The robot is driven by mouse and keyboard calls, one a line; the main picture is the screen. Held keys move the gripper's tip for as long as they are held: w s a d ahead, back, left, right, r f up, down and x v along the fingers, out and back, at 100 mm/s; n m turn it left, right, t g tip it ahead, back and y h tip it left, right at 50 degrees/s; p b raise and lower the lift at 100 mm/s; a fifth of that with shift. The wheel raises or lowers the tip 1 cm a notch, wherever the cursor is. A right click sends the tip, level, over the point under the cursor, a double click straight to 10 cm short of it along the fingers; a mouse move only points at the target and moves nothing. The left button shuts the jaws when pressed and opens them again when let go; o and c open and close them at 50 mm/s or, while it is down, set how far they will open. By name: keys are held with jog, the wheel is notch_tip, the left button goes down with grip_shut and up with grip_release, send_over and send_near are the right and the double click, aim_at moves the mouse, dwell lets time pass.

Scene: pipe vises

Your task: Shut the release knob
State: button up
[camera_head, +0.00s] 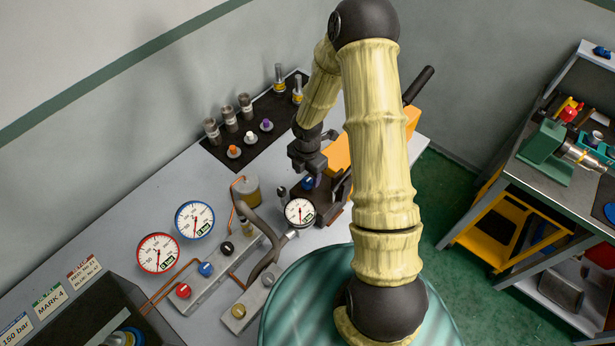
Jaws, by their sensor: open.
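My gripper (307,172) points down over the dark front end of an orange hand pump (338,152) and is open. A small blue knob (308,184) sits on the pump's dark block, just below and between the fingertips. It looks like the release knob, but no label is readable. I cannot tell whether the fingers touch it, nor how far it is turned. My arm hides part of the pump; its black handle (419,84) sticks out to the right.
A pressure gauge (299,211) and hose stand close in front of the gripper. A valve manifold (208,272) with red, blue and black knobs lies left, near two larger gauges. A dark mat (262,148) holds several metal fittings. A workbench (537,170) stands right.

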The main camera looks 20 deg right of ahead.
aim_at(307, 183)
jog(key=shift+f, duration=1.45)
jog(key=c, duration=1)
